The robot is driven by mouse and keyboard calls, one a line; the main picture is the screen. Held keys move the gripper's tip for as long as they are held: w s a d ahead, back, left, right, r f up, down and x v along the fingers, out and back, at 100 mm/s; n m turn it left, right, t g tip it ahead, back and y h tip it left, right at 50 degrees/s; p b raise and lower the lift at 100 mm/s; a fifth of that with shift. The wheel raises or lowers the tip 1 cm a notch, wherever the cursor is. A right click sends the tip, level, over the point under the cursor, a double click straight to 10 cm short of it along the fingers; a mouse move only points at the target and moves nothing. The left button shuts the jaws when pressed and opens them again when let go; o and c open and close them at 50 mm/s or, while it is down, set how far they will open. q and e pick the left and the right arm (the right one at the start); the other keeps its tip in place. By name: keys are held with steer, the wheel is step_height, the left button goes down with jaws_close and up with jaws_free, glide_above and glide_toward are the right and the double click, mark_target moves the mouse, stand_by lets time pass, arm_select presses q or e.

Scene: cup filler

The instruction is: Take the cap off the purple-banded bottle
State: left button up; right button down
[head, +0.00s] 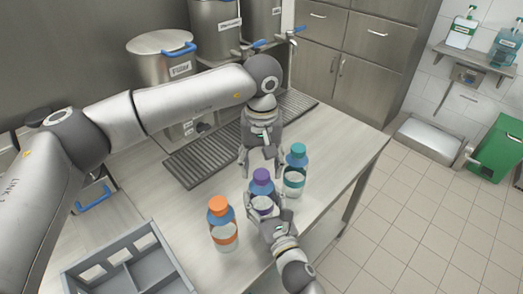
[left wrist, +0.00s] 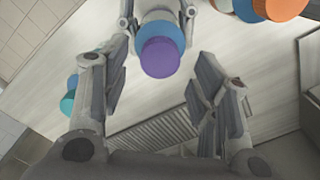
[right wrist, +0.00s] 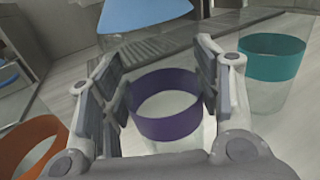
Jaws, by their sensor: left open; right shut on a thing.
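The purple-banded bottle (head: 262,203) stands upright on the counter, with a blue shoulder and a purple cap (head: 262,175) on top. My right gripper (head: 269,214) is shut around its body from the front; the purple band (right wrist: 166,120) shows between the fingers in the right wrist view. My left gripper (head: 262,170) is open and points down at the cap from above and behind. In the left wrist view, the cap (left wrist: 160,57) lies between and just past the open fingers (left wrist: 150,80), apart from them.
An orange-capped bottle (head: 223,230) stands to the left and a teal-capped bottle (head: 295,173) close to the right. A grey divided crate (head: 165,265) is at the front left. A drain grate (head: 205,155) and metal pots (head: 160,62) lie behind.

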mark_target(261, 176)
arm_select(q)
steer(key=shift+f, duration=1.3)
